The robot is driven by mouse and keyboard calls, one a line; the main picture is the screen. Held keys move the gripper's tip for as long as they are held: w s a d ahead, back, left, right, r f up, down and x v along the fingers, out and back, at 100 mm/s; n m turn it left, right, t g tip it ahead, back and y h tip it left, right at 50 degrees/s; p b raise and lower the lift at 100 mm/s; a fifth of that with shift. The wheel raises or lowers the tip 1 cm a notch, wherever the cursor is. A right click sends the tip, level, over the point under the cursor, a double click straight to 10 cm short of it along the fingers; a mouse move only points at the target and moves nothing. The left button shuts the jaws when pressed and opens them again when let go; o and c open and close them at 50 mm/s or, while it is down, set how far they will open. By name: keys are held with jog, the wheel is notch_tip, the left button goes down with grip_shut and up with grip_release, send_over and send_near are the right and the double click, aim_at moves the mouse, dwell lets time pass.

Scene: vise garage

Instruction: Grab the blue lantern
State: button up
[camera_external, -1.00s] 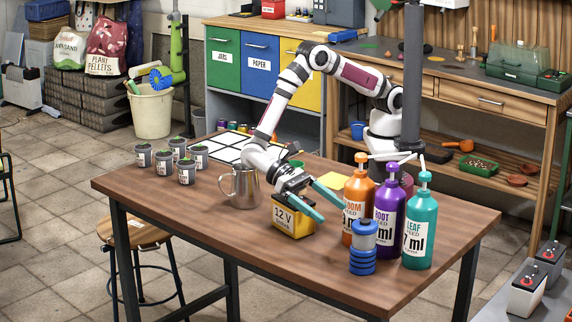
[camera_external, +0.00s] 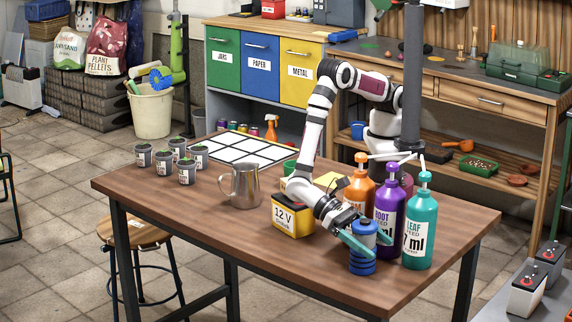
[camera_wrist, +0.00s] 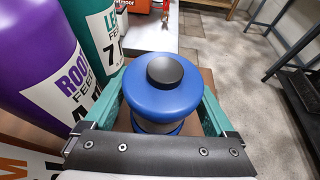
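The blue lantern (camera_external: 363,258) stands upright on the wooden table near its front right, with a blue top, a grey middle and a ribbed blue base. In the wrist view its round blue top with a black knob (camera_wrist: 166,84) fills the middle. My gripper (camera_external: 369,241) is around the lantern, with one teal finger on each side of it. In the wrist view the fingers are spread, with the lantern between them. Small gaps seem to show beside the lantern, though firm contact cannot be judged.
An orange bottle (camera_external: 357,205), a purple bottle (camera_external: 388,222) and a teal bottle (camera_external: 420,225) stand close behind and right of the lantern. A yellow battery (camera_external: 291,217) and a metal jug (camera_external: 241,185) are to the left. The table's front edge is close, and its front left (camera_external: 200,215) is clear.

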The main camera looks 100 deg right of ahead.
grip_shut()
